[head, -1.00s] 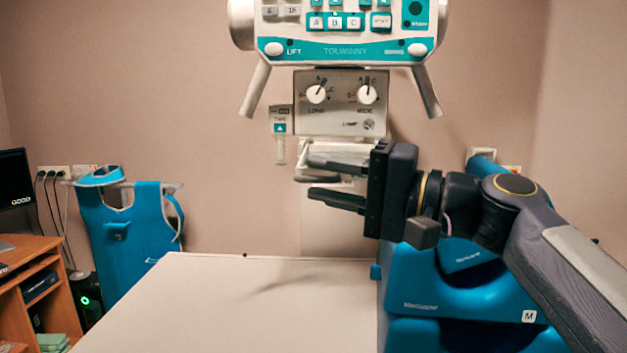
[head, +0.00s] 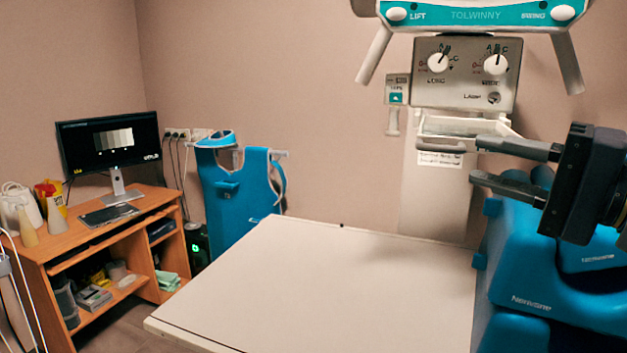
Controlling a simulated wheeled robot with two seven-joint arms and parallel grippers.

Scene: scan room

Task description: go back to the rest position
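My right gripper (head: 508,168) is at the right of the head view, in front of the lower part of the scan unit. Its two dark fingers point left and are apart, with nothing between them. The scan unit's control box (head: 466,73), with two white knobs, is above and behind the fingers. The white table (head: 330,285) is below and to the left of the gripper, with a bare top. My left gripper is not in view.
A wooden desk (head: 110,238) with a monitor (head: 108,145) and a keyboard stands at the left. A blue apron (head: 235,205) hangs by the back wall. Blue padded gear (head: 545,265) stands right of the table. Floor shows between the desk and the table.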

